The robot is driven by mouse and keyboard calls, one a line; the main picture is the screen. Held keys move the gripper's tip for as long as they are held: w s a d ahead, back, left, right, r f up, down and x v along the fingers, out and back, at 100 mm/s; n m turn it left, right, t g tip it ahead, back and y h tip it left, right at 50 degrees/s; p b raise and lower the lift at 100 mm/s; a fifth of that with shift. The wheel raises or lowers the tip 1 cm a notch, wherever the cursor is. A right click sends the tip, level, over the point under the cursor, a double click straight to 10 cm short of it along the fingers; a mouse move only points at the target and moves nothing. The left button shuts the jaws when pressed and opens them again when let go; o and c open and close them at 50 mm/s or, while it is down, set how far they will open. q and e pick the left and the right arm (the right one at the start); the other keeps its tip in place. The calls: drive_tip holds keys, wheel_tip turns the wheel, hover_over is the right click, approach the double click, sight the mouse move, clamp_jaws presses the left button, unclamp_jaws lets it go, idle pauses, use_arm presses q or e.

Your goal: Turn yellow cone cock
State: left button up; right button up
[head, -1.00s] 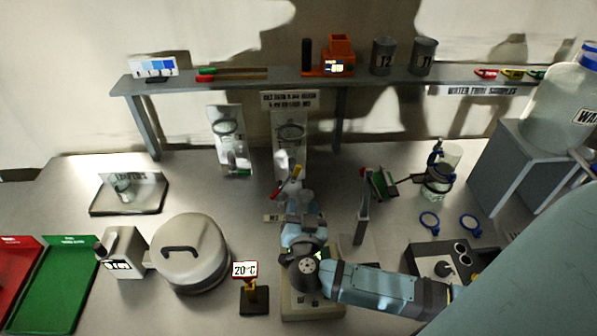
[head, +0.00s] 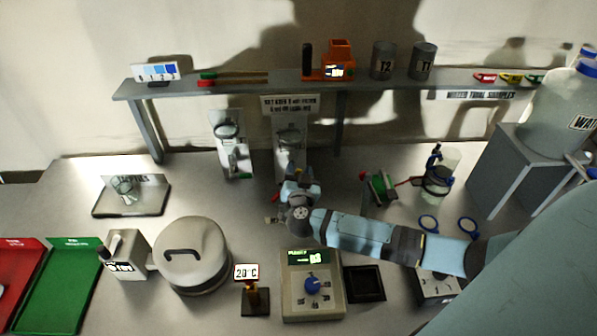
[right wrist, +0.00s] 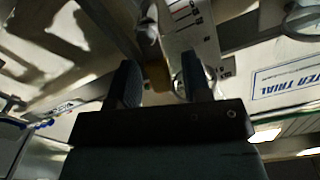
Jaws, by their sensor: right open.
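My right gripper (head: 292,172) is at the glassware in front of the middle sign panel. In the right wrist view the two dark fingers of this gripper (right wrist: 160,80) are spread apart. A yellow-brown piece (right wrist: 157,76) shows in the gap between them, below a pale glass part (right wrist: 148,28). It looks like the yellow cock, but its shape is partly hidden by the fingers. I cannot tell whether a finger touches it. My left gripper is not in view.
A pump box with a blue knob (head: 312,285) stands below my right arm. A round lidded pot (head: 190,252) is to its left. A 20°C sign (head: 246,272) stands between them. A green reel (head: 380,188) and a glass bottle (head: 437,180) stand at right.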

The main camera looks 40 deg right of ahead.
clamp_jaws()
